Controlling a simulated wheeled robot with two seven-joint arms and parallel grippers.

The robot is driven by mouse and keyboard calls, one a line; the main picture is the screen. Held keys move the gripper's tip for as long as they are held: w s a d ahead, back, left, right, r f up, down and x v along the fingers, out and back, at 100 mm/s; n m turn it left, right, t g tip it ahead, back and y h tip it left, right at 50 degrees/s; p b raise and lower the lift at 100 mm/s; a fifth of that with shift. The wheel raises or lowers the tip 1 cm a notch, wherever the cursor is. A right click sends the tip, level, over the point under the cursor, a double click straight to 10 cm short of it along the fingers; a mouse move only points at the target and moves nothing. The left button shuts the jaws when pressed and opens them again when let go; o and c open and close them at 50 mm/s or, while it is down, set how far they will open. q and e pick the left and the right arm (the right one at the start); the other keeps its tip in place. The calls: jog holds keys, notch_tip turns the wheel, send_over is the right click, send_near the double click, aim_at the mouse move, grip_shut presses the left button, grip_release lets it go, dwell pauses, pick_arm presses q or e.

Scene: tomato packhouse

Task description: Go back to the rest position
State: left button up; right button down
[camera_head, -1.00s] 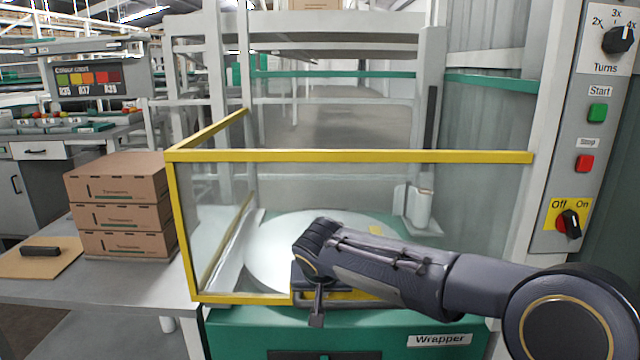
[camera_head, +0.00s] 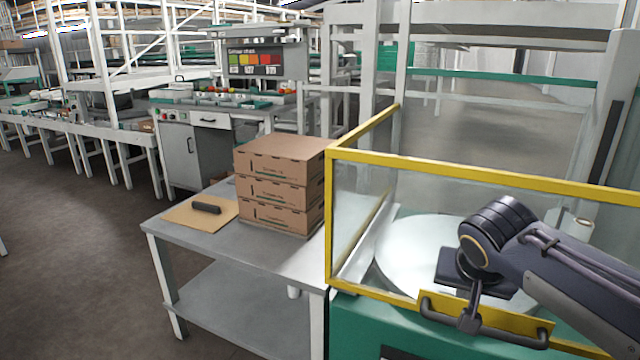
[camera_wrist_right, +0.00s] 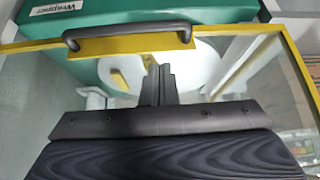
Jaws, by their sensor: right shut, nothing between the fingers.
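My right gripper (camera_head: 468,320) is shut and empty. In the head view its fingers point down in front of the dark handle (camera_head: 500,338) on the lower yellow rail of the wrapper's guard door (camera_head: 470,168). In the right wrist view the closed fingers (camera_wrist_right: 158,82) show just short of the handle (camera_wrist_right: 128,37), with a gap in the picture; I cannot tell the true distance. The guard door is down in front of the white turntable (camera_head: 415,250). My left gripper is not in view.
A grey table (camera_head: 275,252) left of the wrapper holds three stacked cardboard boxes (camera_head: 280,185) and a brown sheet with a black tool (camera_head: 206,208). Open floor (camera_head: 75,230) lies further left. A tall white frame (camera_head: 388,80) stands behind the wrapper.

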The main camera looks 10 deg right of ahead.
jog(key=s+a+f+n+y, duration=0.2)
jog(key=s+a+f+y, duration=0.15)
jog(key=s+f, duration=0.45)
jog(key=s+a+f+n+y, duration=0.25)
jog(key=s+a+f, duration=0.2)
jog(key=s, duration=0.75)
pick_arm(q)
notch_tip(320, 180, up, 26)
jog(key=p, duration=2.5)
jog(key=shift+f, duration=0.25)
pick_arm(e)
notch_tip(320, 180, up, 26)
jog(key=shift+a+f+y, duration=0.25)
jog(key=shift+a+y, duration=0.05)
jog(key=shift+y, duration=0.1)
jog(key=shift+w, duration=0.1)
